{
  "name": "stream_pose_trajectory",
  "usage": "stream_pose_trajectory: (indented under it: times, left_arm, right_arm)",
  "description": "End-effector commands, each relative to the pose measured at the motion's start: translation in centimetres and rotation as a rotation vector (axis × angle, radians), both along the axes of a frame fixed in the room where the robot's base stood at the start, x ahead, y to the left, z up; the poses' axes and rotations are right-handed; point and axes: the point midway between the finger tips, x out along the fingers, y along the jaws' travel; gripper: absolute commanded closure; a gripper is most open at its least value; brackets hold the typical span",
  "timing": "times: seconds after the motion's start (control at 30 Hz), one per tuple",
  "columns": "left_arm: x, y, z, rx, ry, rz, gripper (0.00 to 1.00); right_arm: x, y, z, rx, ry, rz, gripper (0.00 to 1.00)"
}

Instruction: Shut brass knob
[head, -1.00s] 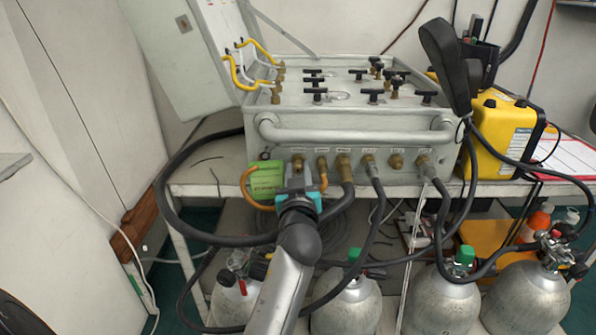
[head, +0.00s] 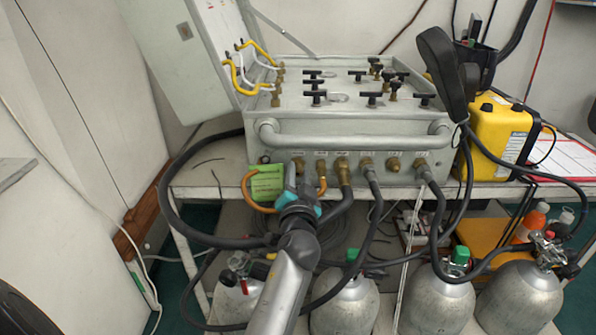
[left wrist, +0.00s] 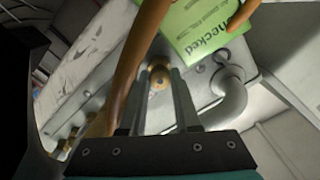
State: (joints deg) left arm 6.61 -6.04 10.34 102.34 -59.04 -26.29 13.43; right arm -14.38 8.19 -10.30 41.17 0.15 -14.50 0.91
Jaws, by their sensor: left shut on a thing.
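The brass knob (head: 299,163) is the leftmost brass fitting low on the front of the grey air panel (head: 345,135). My left gripper (head: 294,176) reaches up to it from below and hides most of it in the head view. In the left wrist view the round brass knob (left wrist: 158,79) sits between the fingertips of my left gripper (left wrist: 160,72), which is shut on it. Whether the knob is fully turned cannot be told. My right gripper is in neither view.
A green "Checked" tag (head: 265,183) and an orange hose (head: 246,188) lie close left of the gripper. Black hoses (head: 372,205) hang from neighbouring brass fittings. A grey bar handle (head: 350,135) runs above. Silver cylinders (head: 345,305) stand below.

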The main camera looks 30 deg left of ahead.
Motion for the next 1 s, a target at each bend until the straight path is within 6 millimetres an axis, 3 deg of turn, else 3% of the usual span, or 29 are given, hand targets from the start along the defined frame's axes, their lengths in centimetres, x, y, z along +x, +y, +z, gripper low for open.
stream_pose_trajectory:
  times: [0.17, 0.5, 1.0]
  left_arm:
    - [0.1, 0.0, 0.3, 0.14, 0.081, 0.0, 1.0]
    - [0.1, 0.0, 0.3, 0.341, 0.202, 0.0, 1.0]
    - [0.1, 0.0, 0.2, 0.437, 0.259, 0.001, 1.0]
  right_arm:
    - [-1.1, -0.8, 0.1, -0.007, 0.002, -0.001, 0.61]
    - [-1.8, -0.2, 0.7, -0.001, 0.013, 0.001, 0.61]
    - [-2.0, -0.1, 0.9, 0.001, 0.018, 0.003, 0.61]
